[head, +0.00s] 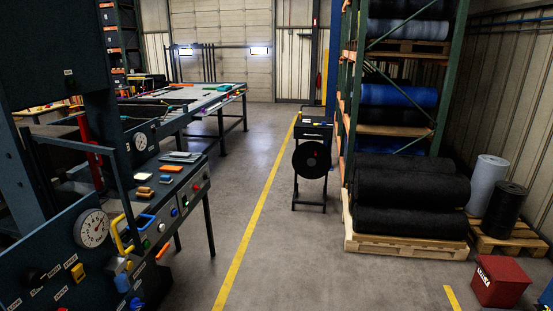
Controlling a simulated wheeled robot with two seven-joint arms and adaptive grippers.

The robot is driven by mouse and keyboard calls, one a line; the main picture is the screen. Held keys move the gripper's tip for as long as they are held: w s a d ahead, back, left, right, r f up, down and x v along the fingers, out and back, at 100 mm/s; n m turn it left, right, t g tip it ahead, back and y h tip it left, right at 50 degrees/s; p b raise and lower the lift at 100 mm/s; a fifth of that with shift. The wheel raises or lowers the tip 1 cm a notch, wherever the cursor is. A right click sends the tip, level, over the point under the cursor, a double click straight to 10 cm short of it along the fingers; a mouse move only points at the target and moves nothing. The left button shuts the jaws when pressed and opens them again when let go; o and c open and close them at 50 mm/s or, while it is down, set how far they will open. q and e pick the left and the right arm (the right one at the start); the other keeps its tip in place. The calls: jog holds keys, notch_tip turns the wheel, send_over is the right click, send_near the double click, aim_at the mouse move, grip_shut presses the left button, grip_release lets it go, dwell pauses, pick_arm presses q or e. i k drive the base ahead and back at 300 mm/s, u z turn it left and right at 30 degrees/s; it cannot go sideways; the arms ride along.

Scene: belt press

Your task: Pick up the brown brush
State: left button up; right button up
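Small brownish items lie on the dark control console at the left (185,186). One of them, a brown block-like item (144,191), may be the brown brush, but it is too small to tell for sure. Neither of my grippers shows in the head view, and nothing is seen touching these items.
A press panel with a dial gauge (93,229) and a yellow handle (121,236) stands at the near left. A long workbench (200,98) is behind. A rack with black rolls (412,190) and a red box (500,281) are at right.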

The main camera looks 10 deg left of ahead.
aim_at(143, 192)
jog(key=i, duration=0.85)
jog(key=u, duration=1.45)
